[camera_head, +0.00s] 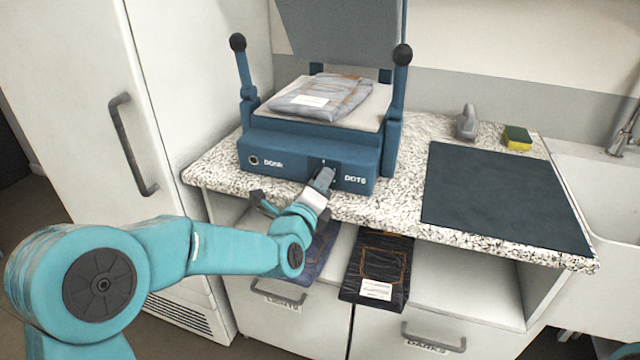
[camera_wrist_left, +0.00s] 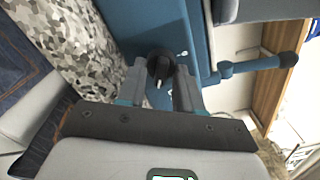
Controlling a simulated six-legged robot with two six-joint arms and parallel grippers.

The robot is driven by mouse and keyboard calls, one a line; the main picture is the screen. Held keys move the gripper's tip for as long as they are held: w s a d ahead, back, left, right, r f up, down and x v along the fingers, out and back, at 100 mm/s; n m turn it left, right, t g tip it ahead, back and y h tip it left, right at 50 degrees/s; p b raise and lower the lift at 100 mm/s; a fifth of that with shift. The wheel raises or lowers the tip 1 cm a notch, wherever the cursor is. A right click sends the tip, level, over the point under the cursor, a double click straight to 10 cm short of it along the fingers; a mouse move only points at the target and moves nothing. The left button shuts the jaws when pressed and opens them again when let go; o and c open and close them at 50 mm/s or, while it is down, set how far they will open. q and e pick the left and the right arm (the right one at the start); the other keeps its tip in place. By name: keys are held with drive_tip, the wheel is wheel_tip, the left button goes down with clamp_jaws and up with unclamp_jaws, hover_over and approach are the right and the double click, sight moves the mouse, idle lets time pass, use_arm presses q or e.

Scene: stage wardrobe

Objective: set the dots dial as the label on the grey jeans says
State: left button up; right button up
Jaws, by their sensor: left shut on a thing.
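The grey jeans (camera_head: 345,92) lie folded on the pale bed of the blue press, with a white label (camera_head: 310,101) on top; its print is too small to read. The press front (camera_head: 280,158) carries a knob marked DOSE at the left and the word DOTS at the right. My left gripper (camera_head: 322,182) is at the press front beside the DOTS lettering. In the left wrist view the dots dial (camera_wrist_left: 160,66), a black knob with a pale pointer mark, sits between the fingers of my left gripper (camera_wrist_left: 160,85), which is shut on it. My right gripper is not in view.
The press lid (camera_head: 345,30) stands raised. A dark mat (camera_head: 500,195), a yellow-green sponge (camera_head: 517,138) and a grey object (camera_head: 467,122) are on the speckled counter. Dark jeans (camera_head: 378,265) with a label and blue jeans (camera_head: 318,252) lie below, above drawers marked LIGHTS and DARKS.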

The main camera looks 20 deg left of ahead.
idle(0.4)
use_arm(q)
drive_tip(key=o, duration=1)
drive_tip(key=shift+d, duration=0.1)
drive_tip(key=shift+f, duration=0.1)
